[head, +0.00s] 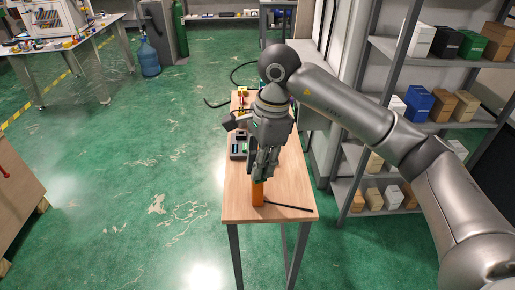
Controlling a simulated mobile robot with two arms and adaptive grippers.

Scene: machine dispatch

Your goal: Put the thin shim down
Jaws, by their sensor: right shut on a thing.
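My right gripper (263,172) points down over the near part of the wooden table (238,205). It is shut on an upright orange piece (257,194), whose lower part shows below the fingertips. The piece is at or just above the tabletop; I cannot tell if it touches. I cannot tell for sure that this orange piece is the thin shim. A thin dark strip (289,207) lies flat on the table to its right. My left gripper is out of view.
Behind my gripper, a grey tray-like fixture (238,147) and small yellow and red items (242,92) stand on the table. A shelf rack with several boxes (417,104) is at the right. Bare tabletop shows at the front left.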

